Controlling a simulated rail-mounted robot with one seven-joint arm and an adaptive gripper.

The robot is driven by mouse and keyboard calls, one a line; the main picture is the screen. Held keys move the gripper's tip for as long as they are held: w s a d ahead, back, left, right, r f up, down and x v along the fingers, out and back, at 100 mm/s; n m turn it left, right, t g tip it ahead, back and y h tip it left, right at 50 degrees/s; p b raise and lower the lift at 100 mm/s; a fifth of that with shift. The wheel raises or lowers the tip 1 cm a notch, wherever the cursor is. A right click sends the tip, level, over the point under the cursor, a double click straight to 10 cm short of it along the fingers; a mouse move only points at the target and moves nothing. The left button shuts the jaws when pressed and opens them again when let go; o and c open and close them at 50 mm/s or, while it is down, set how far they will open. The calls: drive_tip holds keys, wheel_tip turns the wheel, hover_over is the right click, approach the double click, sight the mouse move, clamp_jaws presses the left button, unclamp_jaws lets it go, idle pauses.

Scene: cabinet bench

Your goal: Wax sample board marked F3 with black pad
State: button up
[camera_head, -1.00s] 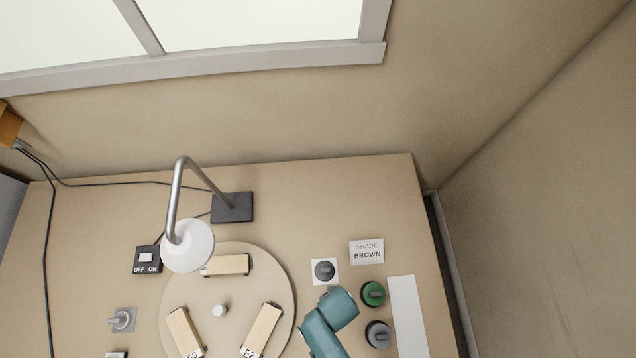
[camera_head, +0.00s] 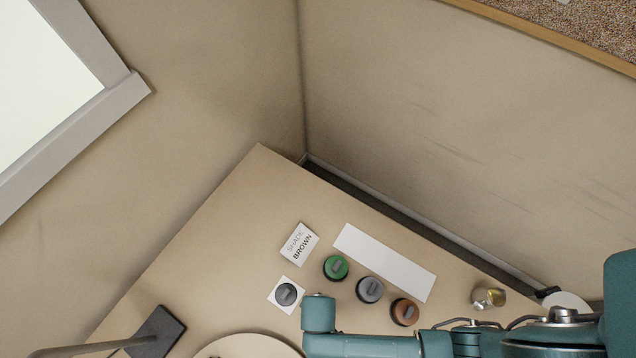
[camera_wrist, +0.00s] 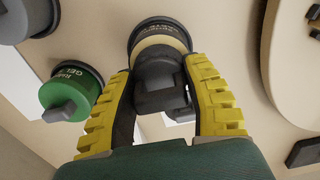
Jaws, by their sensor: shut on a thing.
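In the wrist view my gripper (camera_wrist: 162,100) has its yellow ridged fingers shut on the dark grey block handle of a round pad (camera_wrist: 160,28). The pad has a black lettered rim and a cream band; its lettering is too blurred to read, and I take it for the black pad. In the head view my arm hides the gripper. The turntable (camera_head: 245,345) shows only its edge at the bottom of the head view, and part of it shows in the wrist view (camera_wrist: 285,75). The board marked F3 cannot be made out now.
A dark round piece sits on a white square (camera_head: 287,293). Green (camera_head: 336,267), grey (camera_head: 370,289) and brown (camera_head: 404,312) pads stand near a white strip (camera_head: 375,255). A "SHADE BROWN" card (camera_head: 299,244) lies behind. The lamp base (camera_head: 155,332) is at left.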

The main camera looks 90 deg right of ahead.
drive_tip(key=shift+f, duration=0.6)
idle(2.2)
wheel_tip(320, 180, up, 7)
drive_tip(key=p, duration=0.8)
drive_tip(key=shift+r, duration=0.15)
idle(0.7)
drive_tip(key=w+a+r+n+p, duration=0.3)
drive_tip(key=w+r+p, duration=0.2)
drive_tip(key=w+r, duration=0.4)
drive_tip(key=w+a+r+n+p, duration=0.3)
drive_tip(key=w+r+p, duration=0.2)
drive_tip(key=r, duration=0.9)
drive_tip(key=shift+w+r, duration=0.15)
drive_tip(key=shift+w, duration=1.75)
